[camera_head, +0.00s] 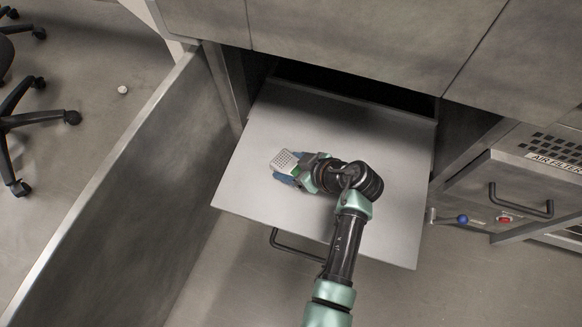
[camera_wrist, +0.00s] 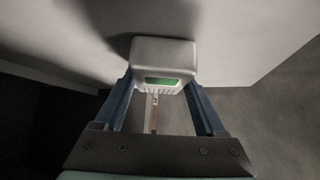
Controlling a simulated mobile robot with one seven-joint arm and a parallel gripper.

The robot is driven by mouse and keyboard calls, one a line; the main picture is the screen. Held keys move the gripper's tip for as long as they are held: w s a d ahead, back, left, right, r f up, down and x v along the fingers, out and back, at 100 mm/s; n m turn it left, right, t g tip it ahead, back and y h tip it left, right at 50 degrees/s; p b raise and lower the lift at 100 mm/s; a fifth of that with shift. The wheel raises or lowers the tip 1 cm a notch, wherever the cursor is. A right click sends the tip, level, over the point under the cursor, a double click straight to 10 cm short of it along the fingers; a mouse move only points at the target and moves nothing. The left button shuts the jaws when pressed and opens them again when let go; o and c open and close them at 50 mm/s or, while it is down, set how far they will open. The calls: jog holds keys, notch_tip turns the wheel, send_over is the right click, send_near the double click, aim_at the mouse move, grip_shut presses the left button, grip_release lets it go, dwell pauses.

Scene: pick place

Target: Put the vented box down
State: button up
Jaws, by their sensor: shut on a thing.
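The vented box (camera_head: 285,160) is small and pale, with dark vent holes on its face in the head view. In the wrist view the vented box (camera_wrist: 163,62) shows a green panel on the side toward the camera. My gripper (camera_head: 290,174) is shut on it, with a blue finger on each side; the fingers also show in the wrist view (camera_wrist: 164,92). The box is over the left part of a flat light-grey pull-out shelf (camera_head: 300,130). A shadow lies beside the box in the wrist view. I cannot tell whether the box touches the shelf.
The shelf has a dark handle (camera_head: 297,246) at its front. A tall metal panel (camera_head: 120,215) stands to the left, and cabinet fronts (camera_head: 340,35) overhang the back. A drawer with a handle (camera_head: 521,203) is at right. The shelf around the box is bare.

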jog(key=shift+f, duration=0.15)
jog(key=o, duration=1.5)
jog(key=shift+c, duration=0.2)
jog(key=p+v, duration=0.7)
jog(key=v, duration=0.5)
